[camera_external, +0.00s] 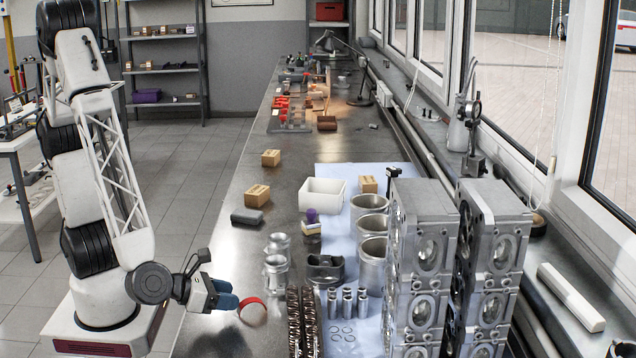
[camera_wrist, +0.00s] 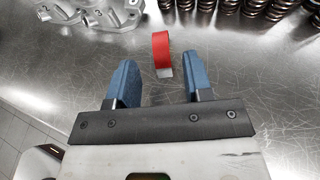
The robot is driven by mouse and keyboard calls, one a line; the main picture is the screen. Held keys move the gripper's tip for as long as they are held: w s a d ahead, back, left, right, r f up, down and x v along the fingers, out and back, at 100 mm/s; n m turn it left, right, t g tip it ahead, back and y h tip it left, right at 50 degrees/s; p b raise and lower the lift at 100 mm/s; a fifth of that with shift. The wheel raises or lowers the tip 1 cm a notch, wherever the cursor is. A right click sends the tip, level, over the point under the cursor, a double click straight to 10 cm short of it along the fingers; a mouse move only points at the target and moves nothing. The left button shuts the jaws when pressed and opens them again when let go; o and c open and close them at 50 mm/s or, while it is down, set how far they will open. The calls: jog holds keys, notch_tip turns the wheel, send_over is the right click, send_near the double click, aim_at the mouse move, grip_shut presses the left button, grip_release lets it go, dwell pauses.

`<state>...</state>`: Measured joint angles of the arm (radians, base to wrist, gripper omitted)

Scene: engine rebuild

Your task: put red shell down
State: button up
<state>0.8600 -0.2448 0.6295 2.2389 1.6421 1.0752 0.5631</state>
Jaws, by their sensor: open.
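The red shell (camera_external: 252,306) is a curved red piece lying on the metal bench (camera_external: 226,262), near its left edge. In the wrist view the red shell (camera_wrist: 162,50) stands out just beyond my fingertips, roughly midway between them, with a grey end towards me. My gripper (camera_external: 230,294) is low over the bench beside the shell. In the wrist view my gripper (camera_wrist: 164,74) has its two blue fingers spread apart with nothing between them. The shell appears to rest on the bench, apart from both fingers.
A row of coil springs (camera_external: 302,318) stands right of the shell. Grey metal castings (camera_wrist: 92,14) lie ahead at left in the wrist view. Bare metal surrounds the shell.

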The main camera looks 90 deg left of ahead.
jog(key=shift+v, duration=2.95)
jog(key=shift+w, duration=0.1)
